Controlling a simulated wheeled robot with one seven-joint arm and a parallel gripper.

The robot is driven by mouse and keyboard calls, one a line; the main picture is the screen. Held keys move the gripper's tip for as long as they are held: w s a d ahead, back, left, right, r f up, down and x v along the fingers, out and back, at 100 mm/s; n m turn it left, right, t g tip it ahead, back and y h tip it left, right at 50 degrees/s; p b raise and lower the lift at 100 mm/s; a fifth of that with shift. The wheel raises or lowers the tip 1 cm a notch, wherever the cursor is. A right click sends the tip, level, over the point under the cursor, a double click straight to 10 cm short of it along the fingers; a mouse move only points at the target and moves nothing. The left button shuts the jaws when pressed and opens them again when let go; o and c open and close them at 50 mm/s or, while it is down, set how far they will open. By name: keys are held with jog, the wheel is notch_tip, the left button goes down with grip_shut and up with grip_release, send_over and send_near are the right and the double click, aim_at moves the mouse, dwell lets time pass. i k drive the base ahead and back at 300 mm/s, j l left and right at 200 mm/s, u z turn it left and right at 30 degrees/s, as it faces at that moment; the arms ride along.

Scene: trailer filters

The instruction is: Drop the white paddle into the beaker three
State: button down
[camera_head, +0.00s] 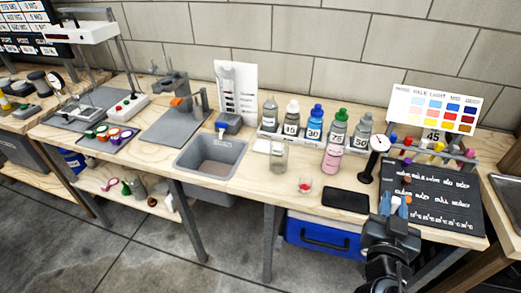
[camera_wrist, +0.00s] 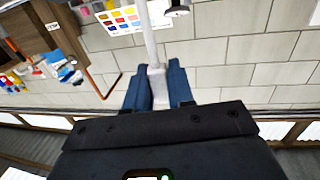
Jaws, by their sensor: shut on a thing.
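My gripper (camera_head: 393,203) is at the right of the bench, above the front part of the black board, with its blue fingers pointing up in the head view. In the wrist view my gripper (camera_wrist: 158,88) is shut on the white paddle (camera_wrist: 149,38), a thin pale shaft that runs up out of the picture. A clear glass beaker (camera_head: 278,158) stands mid-bench, well left of my gripper. No number is readable on either, so I cannot tell which is beaker three.
A row of numbered bottles (camera_head: 315,128) stands behind the beaker. The black board (camera_head: 440,200) and a rack of coloured handles (camera_head: 435,157) are close to my gripper.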

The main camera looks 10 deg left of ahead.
aim_at(281, 168)
jog(key=i+j+u, duration=0.1)
jog(key=u, duration=0.25)
jog(key=j+u, duration=0.1)
jog(key=u, duration=0.25)
jog(key=i+u, duration=0.15)
jog(key=u, duration=0.2)
jog(key=i+u, duration=0.35)
jog(key=i, duration=0.15)
jog(key=i+u, duration=0.55)
jog(key=u, duration=0.2)
jog(key=i+u, duration=0.45)
jog(key=u, duration=0.3)
jog(key=i+l+u, duration=0.1)
jog(key=u, duration=0.3)
jog(key=i+u, duration=0.55)
jog(key=z, duration=0.55)
jog(key=i+j+z, duration=0.1)
jog(key=z, duration=0.95)
jog(key=j+z, duration=0.1)
jog(key=z, duration=0.4)
jog(key=j+z, duration=0.1)
jog(key=z, duration=0.45)
jog(key=j+z, duration=0.1)
jog(key=z, duration=0.45)
jog(key=j+z, duration=0.1)
jog(key=z, duration=0.95)
